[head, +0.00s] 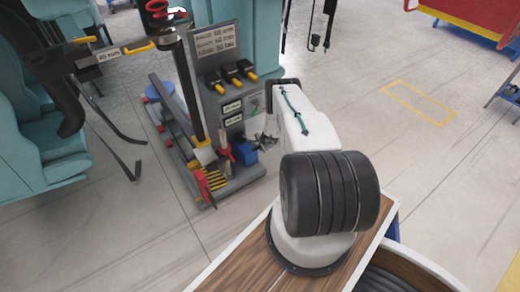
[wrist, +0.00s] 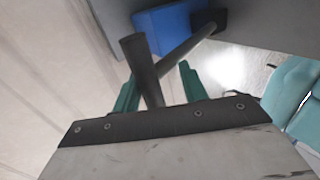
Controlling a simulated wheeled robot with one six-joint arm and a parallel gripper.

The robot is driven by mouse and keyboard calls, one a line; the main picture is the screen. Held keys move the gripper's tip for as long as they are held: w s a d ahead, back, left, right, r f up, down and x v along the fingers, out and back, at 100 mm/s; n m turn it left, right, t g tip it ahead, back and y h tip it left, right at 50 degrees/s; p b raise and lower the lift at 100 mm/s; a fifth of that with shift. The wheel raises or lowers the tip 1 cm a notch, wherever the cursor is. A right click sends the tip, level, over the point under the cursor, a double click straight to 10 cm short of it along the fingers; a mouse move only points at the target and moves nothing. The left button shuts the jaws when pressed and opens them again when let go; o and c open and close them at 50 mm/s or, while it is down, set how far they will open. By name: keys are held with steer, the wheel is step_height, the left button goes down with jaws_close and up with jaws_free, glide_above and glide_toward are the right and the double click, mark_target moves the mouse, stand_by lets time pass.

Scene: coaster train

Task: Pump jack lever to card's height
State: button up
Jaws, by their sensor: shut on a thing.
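The jack lever (wrist: 181,48) is a dark bar with a round cross handle, running from a black pivot block beside a blue block (wrist: 170,30). My gripper (wrist: 158,82) has its green fingers on either side of the handle and is shut on it. In the head view my gripper (head: 262,139) is low at the right side of the stand, close to the blue block (head: 245,153); the lever is hard to make out there. A card (head: 216,40) with several printed lines stands atop the grey panel (head: 222,88); its text is too small to read surely.
A dark column (head: 188,88) with a red coil (head: 157,8) on top rises from the stand's base. A teal train seat (head: 35,140) hangs at the left. A wooden-topped surface (head: 250,262) lies under my arm. Open floor is at right.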

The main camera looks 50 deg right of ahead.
steer(key=w+r, duration=0.1)
steer(key=r, duration=0.1)
steer(key=w+r, duration=0.2)
steer(key=w+d+r, duration=0.1)
steer(key=r, duration=0.1)
steer(key=shift+w+r, duration=0.1)
steer(key=shift+w, duration=0.2)
jaws_close()
steer(key=shift+s, duration=0.1)
steer(key=o, duration=1.6)
jaws_free()
steer(key=shift+f, duration=0.3)
steer(key=shift+c, duration=0.2)
steer(key=d+v, duration=0.1)
steer(key=v, duration=0.6)
steer(key=shift+s+a+r, duration=0.3)
steer(key=shift+a, duration=0.25)
